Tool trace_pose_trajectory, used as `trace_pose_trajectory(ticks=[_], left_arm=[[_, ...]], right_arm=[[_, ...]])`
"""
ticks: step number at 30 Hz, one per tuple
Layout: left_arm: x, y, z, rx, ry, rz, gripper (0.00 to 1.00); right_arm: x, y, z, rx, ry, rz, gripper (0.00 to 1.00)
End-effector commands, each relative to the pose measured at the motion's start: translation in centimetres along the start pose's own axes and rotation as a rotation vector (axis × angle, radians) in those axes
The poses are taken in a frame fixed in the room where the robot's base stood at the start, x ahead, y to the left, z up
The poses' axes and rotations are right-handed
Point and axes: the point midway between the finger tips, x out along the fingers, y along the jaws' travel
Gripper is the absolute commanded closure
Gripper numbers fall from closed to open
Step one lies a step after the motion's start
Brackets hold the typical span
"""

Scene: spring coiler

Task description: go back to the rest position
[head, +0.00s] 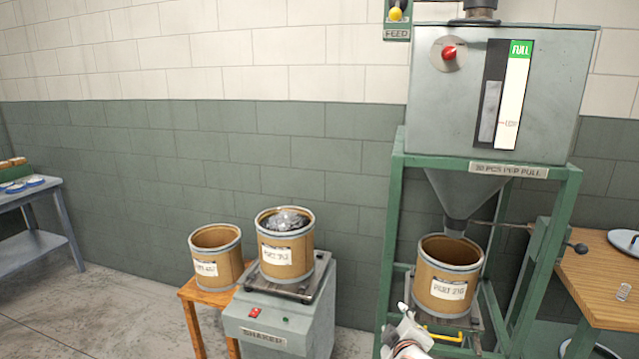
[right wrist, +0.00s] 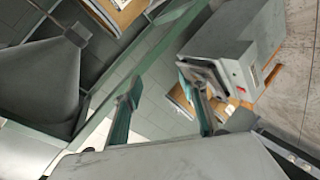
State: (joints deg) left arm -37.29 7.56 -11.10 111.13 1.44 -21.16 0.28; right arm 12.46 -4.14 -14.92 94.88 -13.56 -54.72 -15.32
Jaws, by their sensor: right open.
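My right gripper (head: 404,328) shows at the bottom of the head view, in front of the green hopper stand, just left of and below the drum under the hopper. In the right wrist view its two fingers (right wrist: 164,112) are spread apart with nothing between them. My left gripper is in neither view. The drum under the hopper (head: 446,276) is brown, labelled, and stands upright below the spout. No rest position is marked in the views.
The green stand (head: 396,215) carries a grey hopper (head: 445,90). A shaker (head: 280,322) holds a drum with grey contents (head: 287,245). An empty-looking drum (head: 216,258) stands on a wooden stool (head: 192,292). A wooden table (head: 600,285) is at right.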

Motion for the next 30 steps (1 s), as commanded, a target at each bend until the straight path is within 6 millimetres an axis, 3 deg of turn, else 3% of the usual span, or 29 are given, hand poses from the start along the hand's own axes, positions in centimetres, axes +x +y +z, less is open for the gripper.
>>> trace_pose_trajectory(ticks=[1,6,12,15,18,22,30], left_arm=[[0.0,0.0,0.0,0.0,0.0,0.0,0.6],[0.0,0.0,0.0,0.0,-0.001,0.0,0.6],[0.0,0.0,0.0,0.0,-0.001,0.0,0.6],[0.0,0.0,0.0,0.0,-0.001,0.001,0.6],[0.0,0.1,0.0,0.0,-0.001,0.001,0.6],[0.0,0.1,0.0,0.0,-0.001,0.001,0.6],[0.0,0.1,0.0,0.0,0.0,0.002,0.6]], right_arm=[[-0.9,-2.9,2.5,0.039,0.001,-0.036,0.58],[-4.8,-10.7,8.6,0.202,0.02,-0.136,0.58],[-11.5,-18.1,15.1,0.404,0.022,-0.239,0.58],[-15.3,-20.9,17.7,0.502,0.016,-0.283,0.58],[-18.6,-22.7,19.6,0.587,0.009,-0.316,0.58],[-21.5,-24.0,21.1,0.663,0.002,-0.341,0.58],[-22.9,-24.5,21.7,0.702,-0.001,-0.351,0.58]])
